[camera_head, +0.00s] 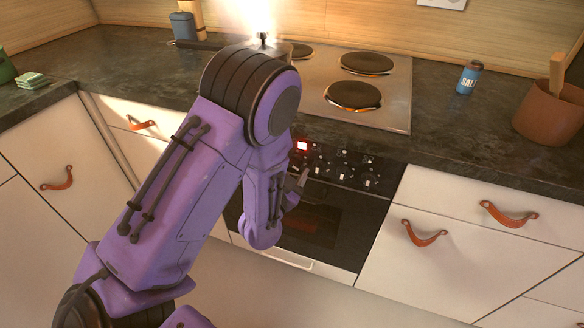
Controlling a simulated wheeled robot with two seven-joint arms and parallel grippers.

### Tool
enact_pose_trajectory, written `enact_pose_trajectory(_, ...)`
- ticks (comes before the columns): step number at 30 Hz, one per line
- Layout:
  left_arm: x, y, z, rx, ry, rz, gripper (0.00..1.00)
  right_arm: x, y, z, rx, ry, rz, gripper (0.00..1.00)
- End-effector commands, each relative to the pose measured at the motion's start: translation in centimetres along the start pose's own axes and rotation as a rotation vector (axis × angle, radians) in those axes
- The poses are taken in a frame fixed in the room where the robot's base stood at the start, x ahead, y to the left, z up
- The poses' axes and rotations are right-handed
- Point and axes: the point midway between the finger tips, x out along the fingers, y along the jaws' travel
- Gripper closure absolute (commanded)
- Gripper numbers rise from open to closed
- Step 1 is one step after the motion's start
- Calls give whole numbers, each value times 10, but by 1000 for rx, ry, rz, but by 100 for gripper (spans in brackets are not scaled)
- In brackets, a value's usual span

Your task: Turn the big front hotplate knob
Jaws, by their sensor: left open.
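My purple left arm crosses the view and hides the panel's left part and some of the hob. My left gripper (300,181) is small and partly hidden at the panel's lower left-middle; it is open. I cannot tell whether it touches a knob. My right gripper is not in view.
The oven handle (288,260) lies below. White drawers with leather pulls (424,234) flank the oven. On the dark worktop (445,115) stand a blue salt shaker (468,78) and a brown pot (548,115) at the right. A bright flare glows behind my arm.

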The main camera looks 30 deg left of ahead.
Motion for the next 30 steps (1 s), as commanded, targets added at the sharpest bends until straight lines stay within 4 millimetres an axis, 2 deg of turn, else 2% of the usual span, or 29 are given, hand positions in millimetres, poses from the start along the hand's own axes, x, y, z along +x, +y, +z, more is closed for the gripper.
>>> enact_pose_trajectory(3, 7, 0, 0, 0, -1, 0, 36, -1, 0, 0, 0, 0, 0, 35)
enact_pose_trajectory(10, 7, 0, 0, 0, -1, 0, 36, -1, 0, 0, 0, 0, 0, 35)
enact_pose_trajectory(15, 7, 0, 1, 0, -1, 0, 90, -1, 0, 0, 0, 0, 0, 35)
enact_pose_trajectory(23, 7, 0, 1, -15, -1, 0, 90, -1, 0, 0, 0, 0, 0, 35)
enact_pose_trajectory(30, 7, 0, 1, -116, -2, 0, 90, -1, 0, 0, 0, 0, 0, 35)
